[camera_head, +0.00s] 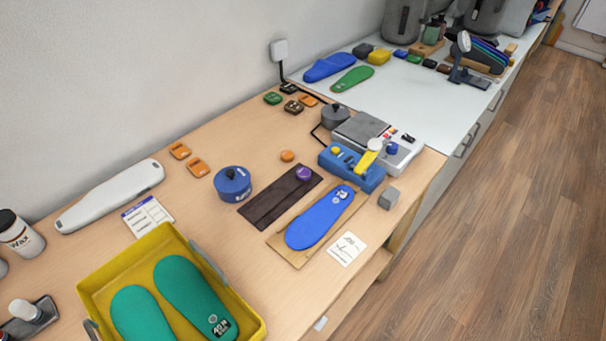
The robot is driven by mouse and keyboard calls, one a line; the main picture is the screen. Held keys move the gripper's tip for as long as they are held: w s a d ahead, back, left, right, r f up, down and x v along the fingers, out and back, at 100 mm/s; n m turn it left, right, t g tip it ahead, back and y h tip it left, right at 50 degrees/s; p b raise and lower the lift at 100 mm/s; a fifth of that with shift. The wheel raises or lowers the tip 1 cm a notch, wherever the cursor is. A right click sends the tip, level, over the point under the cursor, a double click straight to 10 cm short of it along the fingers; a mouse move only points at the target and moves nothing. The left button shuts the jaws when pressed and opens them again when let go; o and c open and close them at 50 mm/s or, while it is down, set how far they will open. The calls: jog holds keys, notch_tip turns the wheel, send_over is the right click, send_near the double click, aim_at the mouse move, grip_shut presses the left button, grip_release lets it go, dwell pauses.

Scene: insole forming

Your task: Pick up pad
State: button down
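Small flat pad-like pieces lie on the wooden bench; I cannot tell which one the task means. An orange pad (180,150) and a second orange pad (197,167) lie at the left near the wall. Farther back are a green pad (273,97), a black pad (289,88), a brown pad (293,107) and another orange pad (308,100). A blue insole (318,217) lies on a tan board (286,249) near the front edge. My gripper is not in view.
A yellow tray (100,285) holds two green insoles. A blue round pot (232,184), a dark mat (262,209) with a purple knob, and a blue device (352,172) with a yellow lever stand mid-bench. A long white case (110,195) lies by the wall.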

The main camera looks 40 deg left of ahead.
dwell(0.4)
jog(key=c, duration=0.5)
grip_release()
